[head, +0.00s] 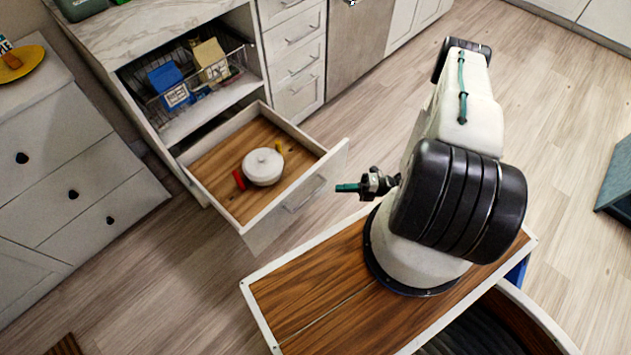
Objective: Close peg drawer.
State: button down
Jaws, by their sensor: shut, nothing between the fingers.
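A wooden-bottomed drawer (215,163) with white sides is pulled far out of the corner cabinet. Its white front panel (297,203) carries a bar handle (305,194). A white lidded pot (263,168) with a red and a yellow handle sits inside the drawer. I see no pegs in it. My gripper (347,187) is just right of the drawer front, pointing left toward it, with a visible gap in the picture. Its fingers appear together and hold nothing.
Above the drawer, an open shelf holds a wire basket (233,62) with a blue box (169,82) and a beige box (211,59). A grey dresser (60,165) stands at the left. Closed drawers (297,62) lie right of the shelf. Open floor (385,110) lies beyond my arm.

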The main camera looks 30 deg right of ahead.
aim_at(303, 182)
jog(key=x, duration=0.2)
jog(key=w+x, duration=0.1)
jog(key=x, duration=0.2)
jog(key=d+x, duration=0.1)
jog(key=x, duration=0.2)
jog(key=shift+w+a, duration=0.2)
jog(key=shift+w, duration=0.2)
jog(key=shift+w+a, duration=0.15)
jog(key=shift+w, duration=0.5)
